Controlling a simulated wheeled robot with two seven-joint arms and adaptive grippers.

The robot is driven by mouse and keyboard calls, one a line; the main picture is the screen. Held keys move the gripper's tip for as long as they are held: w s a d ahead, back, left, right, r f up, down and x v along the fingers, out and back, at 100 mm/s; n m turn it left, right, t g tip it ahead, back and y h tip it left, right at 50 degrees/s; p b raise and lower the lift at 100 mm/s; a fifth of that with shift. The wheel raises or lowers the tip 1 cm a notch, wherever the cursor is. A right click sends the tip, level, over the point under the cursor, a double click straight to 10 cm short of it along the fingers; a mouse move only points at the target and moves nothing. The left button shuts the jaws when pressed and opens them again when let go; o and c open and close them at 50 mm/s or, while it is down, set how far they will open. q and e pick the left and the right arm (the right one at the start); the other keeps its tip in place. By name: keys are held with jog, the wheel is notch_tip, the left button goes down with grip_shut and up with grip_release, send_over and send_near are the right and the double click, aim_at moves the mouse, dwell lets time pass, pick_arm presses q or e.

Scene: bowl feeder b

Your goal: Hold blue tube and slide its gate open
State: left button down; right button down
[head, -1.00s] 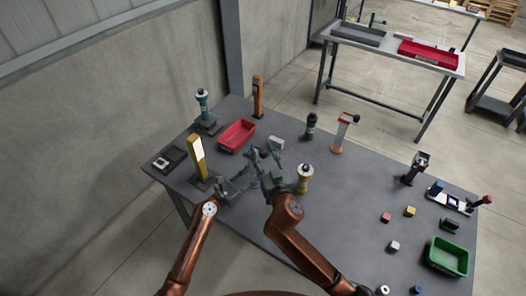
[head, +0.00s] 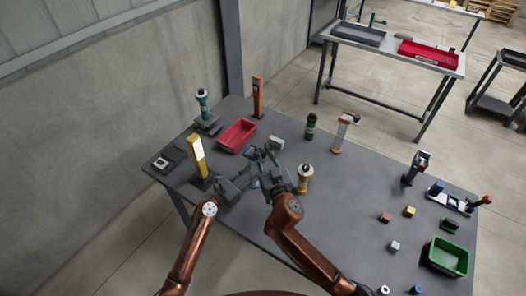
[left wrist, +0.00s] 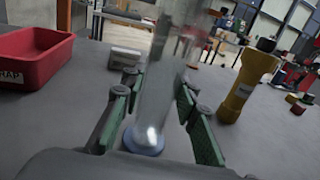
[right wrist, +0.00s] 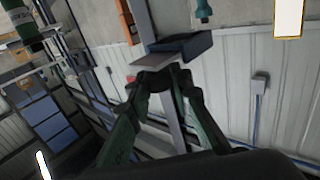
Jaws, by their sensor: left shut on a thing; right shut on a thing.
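The clear tube (left wrist: 160,85) with a blue base (left wrist: 143,140) stands between my left gripper's green-padded fingers (left wrist: 152,105) in the left wrist view, slightly tilted there. Its blue base (head: 254,183) shows only a little in the head view. My left gripper (head: 250,174) is shut on the tube, low beside the table top. My right gripper (head: 266,162) is close by at the tube's upper part. In the right wrist view its fingers (right wrist: 163,80) are shut at a flat grey piece below a dark blue block (right wrist: 183,47), seemingly the gate. The grippers hide most of the tube in the head view.
A yellow post (head: 197,158) stands to the left. The red bin (head: 237,136) and a light grey block (head: 276,143) lie behind. The table's front middle (head: 335,215) is clear.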

pick_arm(q)
jog(key=shift+a, duration=0.1)
pick_arm(e)
jog(key=s+d, duration=0.1)
jog(key=d, duration=0.1)
jog(key=s+d, duration=0.1)
jog(key=shift+s+d, duration=0.15)
jog(key=shift+d, duration=0.25)
jog(key=c, duration=1.7)
grip_release()
jog(key=shift+s, duration=0.1)
jog(key=v, duration=1.1)
jog(key=shift+s+d, duration=0.2)
jog(key=shift+s, duration=0.2)
